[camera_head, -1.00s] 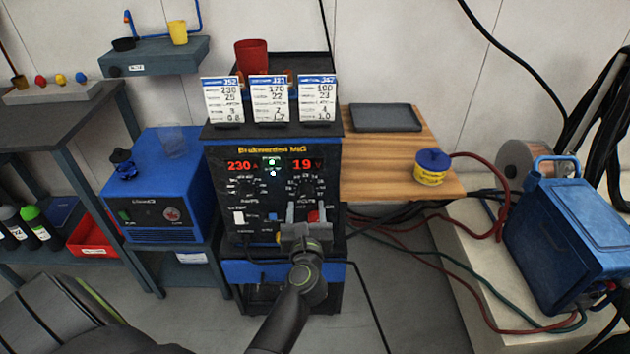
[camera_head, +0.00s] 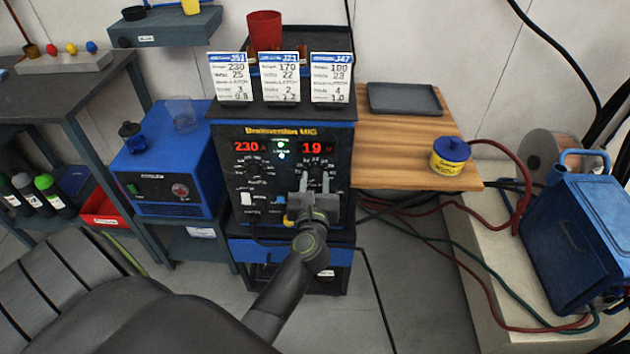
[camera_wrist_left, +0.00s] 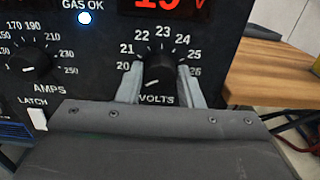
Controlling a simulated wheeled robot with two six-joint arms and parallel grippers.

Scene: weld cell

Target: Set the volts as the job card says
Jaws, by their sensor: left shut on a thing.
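The black welder (camera_head: 232,138) shows 230 in red on the amps display (camera_head: 247,147) and 19 on the volts display (camera_head: 314,147). My left gripper (camera_head: 315,182) is at the volts knob; in the left wrist view its fingers (camera_wrist_left: 160,85) are shut on either side of the black volts knob (camera_wrist_left: 159,68). The knob's pointer is at the lower left, below the 20 mark. Three job cards stand on top: the left card (camera_head: 229,80) reads 230 and 25, the middle card (camera_head: 279,80) 170 and 22, the right card (camera_head: 331,80) seems 180 and 23. My right gripper is out of view.
The amps knob (camera_wrist_left: 30,64) and a white latch switch (camera_wrist_left: 38,118) sit left of the volts knob. A blue machine (camera_head: 165,165) stands left. A wooden table (camera_head: 390,155) with a grey tray (camera_head: 404,98) and a yellow-blue tub (camera_head: 451,156) is right.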

